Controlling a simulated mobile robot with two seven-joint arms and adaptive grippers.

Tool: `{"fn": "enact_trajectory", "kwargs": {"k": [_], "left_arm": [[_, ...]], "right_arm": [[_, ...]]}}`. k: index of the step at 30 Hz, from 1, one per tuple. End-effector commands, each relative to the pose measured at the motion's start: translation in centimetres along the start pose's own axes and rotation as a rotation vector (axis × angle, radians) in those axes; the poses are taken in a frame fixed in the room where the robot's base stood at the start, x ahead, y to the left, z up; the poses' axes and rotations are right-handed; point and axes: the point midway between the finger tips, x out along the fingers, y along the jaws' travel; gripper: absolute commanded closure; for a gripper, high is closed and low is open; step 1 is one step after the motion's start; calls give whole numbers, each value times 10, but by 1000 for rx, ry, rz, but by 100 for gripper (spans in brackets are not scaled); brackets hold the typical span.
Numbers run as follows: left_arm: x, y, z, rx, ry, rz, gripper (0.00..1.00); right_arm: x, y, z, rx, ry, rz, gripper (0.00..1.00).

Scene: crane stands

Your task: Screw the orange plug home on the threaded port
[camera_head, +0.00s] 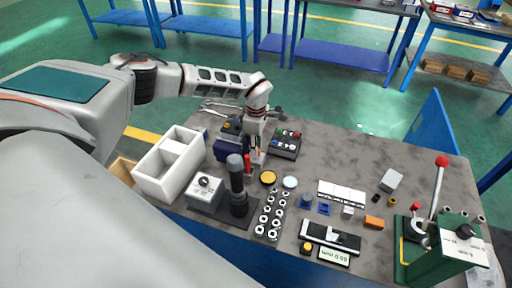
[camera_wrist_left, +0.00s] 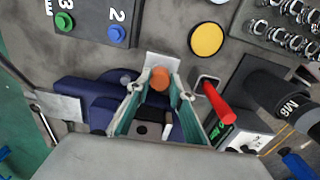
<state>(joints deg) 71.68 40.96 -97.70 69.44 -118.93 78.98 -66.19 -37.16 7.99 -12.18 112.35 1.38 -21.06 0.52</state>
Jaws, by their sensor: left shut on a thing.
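The orange plug (camera_wrist_left: 159,79) shows in the left wrist view as a round orange top between the fingertips of my left gripper (camera_wrist_left: 164,88). The gripper is shut on it, one finger on each side. A small pale block (camera_wrist_left: 163,62) lies just beyond the plug. The threaded port cannot be made out; the plug and fingers may hide it. In the head view my left gripper (camera_head: 255,142) points down beside a dark blue fixture (camera_head: 222,150), and the plug is too hidden there to tell. My right gripper is not in view.
A red handle (camera_wrist_left: 217,102) stands close beside the gripper. A dark box with coloured buttons (camera_head: 287,143), a yellow disc (camera_head: 268,178), a black upright cylinder (camera_head: 237,180) and rows of metal nuts (camera_head: 271,214) are nearby. A white bin (camera_head: 167,176) is left; a green lever press (camera_head: 433,250) is far right.

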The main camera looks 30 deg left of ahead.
Motion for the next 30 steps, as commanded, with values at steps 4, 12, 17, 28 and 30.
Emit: {"fn": "enact_trajectory", "kwargs": {"k": [4,12,17,28,30], "left_arm": [[0,0,0,38,0,0,100],[0,0,0,58,0,0,100],[0,0,1,229,0,0,100],[0,0,1,488,1,-1,100],[0,0,1,487,1,-1,100]], "right_arm": [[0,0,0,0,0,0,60],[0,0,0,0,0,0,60],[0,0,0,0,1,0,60],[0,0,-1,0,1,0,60],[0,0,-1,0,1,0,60]]}}
